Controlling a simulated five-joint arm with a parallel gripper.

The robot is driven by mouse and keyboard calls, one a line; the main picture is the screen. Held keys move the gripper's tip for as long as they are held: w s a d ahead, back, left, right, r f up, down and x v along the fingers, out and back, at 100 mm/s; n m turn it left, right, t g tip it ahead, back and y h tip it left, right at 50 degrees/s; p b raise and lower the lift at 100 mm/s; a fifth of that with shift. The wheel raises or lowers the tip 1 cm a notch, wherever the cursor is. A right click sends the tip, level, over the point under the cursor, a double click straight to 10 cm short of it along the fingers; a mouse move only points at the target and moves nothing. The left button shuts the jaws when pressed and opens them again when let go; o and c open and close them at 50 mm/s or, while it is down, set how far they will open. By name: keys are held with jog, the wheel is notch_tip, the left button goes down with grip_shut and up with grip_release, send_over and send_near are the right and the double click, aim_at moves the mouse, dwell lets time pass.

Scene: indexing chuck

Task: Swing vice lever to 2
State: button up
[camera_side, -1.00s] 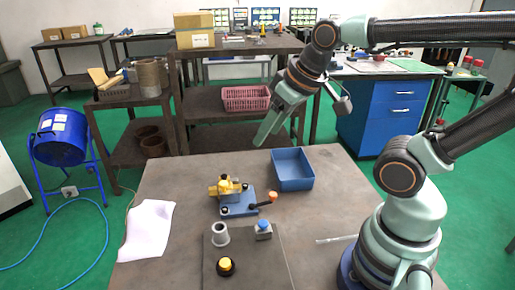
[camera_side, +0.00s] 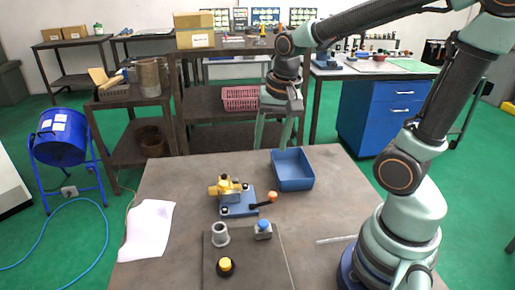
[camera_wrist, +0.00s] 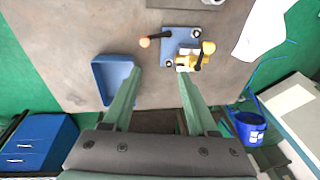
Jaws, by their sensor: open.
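The vice has a yellow body (camera_side: 227,187) on a blue base plate (camera_side: 238,209) in the middle of the table. Its dark lever with an orange knob (camera_side: 271,196) points right in the side view. In the wrist view the knob (camera_wrist: 145,42) lies left of the blue plate (camera_wrist: 176,45) and the yellow body (camera_wrist: 207,47). No position numbers are legible. My gripper (camera_side: 277,144) is open and empty, pointing down, high over the table's far edge and apart from the vice. Its two spread fingers (camera_wrist: 160,77) show in the wrist view.
A blue tray (camera_side: 292,170) stands right of the vice. In front are a grey plate (camera_side: 250,268) with a yellow button (camera_side: 226,265), a grey cup (camera_side: 220,235) and a blue-topped block (camera_side: 263,229). White paper (camera_side: 148,228) lies left. The table between vice and tray is clear.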

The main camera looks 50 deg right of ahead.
aim_at(273, 193)
jog(key=f+m, duration=0.2)
jog(key=f, duration=0.3)
jog(key=d+f+m+g, duration=0.1)
jog(key=f+m, duration=0.1)
jog(key=f, duration=0.4)
jog(key=d+f+m+g, duration=0.1)
jog(key=f+m, duration=0.1)
jog(key=f, duration=0.3)
jog(key=shift+w+d+f, duration=0.25)
grip_shut()
dwell(1.0)
